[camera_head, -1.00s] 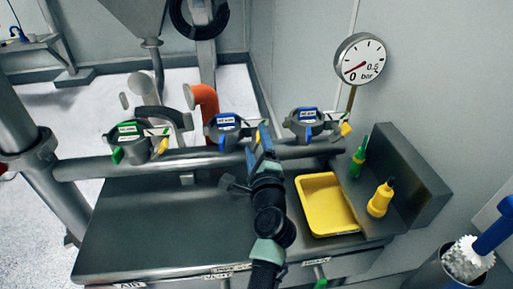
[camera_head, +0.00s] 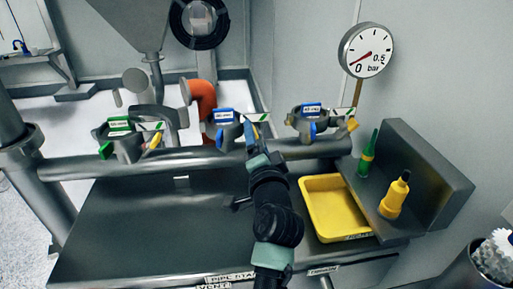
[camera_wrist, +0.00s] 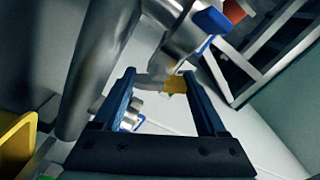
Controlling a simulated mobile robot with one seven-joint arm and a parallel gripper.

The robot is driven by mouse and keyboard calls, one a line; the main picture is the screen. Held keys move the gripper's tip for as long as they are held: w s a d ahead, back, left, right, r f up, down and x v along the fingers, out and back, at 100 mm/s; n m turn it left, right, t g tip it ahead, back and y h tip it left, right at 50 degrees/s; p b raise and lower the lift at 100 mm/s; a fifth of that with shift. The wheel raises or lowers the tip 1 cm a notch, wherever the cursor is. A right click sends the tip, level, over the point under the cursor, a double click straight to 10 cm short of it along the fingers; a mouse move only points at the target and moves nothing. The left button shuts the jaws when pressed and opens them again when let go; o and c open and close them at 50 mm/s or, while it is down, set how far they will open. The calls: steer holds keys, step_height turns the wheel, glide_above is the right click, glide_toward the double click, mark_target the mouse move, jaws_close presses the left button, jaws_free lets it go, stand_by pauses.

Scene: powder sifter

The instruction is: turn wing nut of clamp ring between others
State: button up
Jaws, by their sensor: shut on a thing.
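Three clamp rings sit along a grey horizontal pipe. The middle clamp ring (camera_head: 226,131), with a blue-edged label, stands between a green-labelled left clamp ring (camera_head: 121,140) and a blue-labelled right clamp ring (camera_head: 308,122). My gripper (camera_head: 250,131) is at the right side of the middle ring, reaching up from the front. In the wrist view my gripper (camera_wrist: 159,75) has its two blue fingers on either side of the middle ring's wing nut (camera_wrist: 174,84), grey with a yellow-orange part. It is shut on this wing nut. The head view mostly hides the nut behind my fingers.
A yellow tray (camera_head: 309,210) and two bottles, one green (camera_head: 367,160) and one yellow (camera_head: 392,200), stand to the right of my arm. A pressure gauge (camera_head: 366,50) is at the upper right. The dark bench (camera_head: 130,225) is clear left of my arm.

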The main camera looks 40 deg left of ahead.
steer(key=shift+f+n+b, duration=0.1)
steer(key=shift+n+b, duration=0.7)
steer(key=shift+n, duration=0.7)
steer(key=o, duration=1.3)
steer(key=v, duration=1.3)
steer(key=shift+b, duration=0.35)
steer(key=shift+w, duration=0.1)
